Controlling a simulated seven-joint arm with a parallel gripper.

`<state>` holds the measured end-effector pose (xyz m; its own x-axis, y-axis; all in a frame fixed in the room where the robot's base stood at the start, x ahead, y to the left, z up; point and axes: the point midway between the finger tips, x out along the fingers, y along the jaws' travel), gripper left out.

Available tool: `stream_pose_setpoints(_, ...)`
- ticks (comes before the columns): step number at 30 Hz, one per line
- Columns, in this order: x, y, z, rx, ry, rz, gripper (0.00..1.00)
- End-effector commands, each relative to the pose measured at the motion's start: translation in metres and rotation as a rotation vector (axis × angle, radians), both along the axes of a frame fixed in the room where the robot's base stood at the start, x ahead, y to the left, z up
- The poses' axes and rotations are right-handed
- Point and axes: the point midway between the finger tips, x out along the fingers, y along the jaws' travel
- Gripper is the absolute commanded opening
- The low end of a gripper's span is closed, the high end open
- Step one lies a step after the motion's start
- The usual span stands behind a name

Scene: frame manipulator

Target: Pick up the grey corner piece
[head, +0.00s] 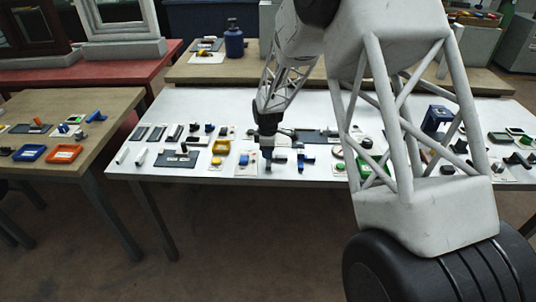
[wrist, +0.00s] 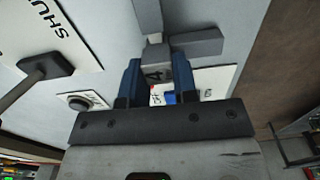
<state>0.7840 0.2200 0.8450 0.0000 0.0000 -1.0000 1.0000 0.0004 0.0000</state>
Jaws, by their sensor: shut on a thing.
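The grey corner piece (wrist: 197,44) shows in the wrist view, with one arm pointing up and one pointing right from its corner. My gripper (wrist: 156,65) has its two blue fingers on either side of the corner block, shut on it. In the head view my gripper (head: 267,152) points down near the front edge of the white table. The grey piece (head: 281,159) shows there just right of the fingertips. Whether it touches the table is hard to tell.
A white card with a blue part (wrist: 216,80) lies beneath the fingers. A dark lever (wrist: 30,80), a round black button (wrist: 77,102) and a lettered plate (wrist: 50,28) are at left. Many small parts crowd the white table (head: 215,182). A blue part (head: 307,161) stands close right.

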Motion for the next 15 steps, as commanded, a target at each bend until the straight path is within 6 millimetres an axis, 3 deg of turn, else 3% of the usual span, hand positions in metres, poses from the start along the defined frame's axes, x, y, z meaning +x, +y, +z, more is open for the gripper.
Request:
stream_pose_setpoints(8, 0.0, 0.0, 0.015, 0.0, -0.001, 0.0, 0.03)
stream_pose_setpoints(13, 0.0, 0.0, 0.037, 0.001, -0.002, 0.0, 0.03)
stream_pose_setpoints(15, -0.009, -0.002, 0.036, 0.0, 0.001, 0.0, 0.03)
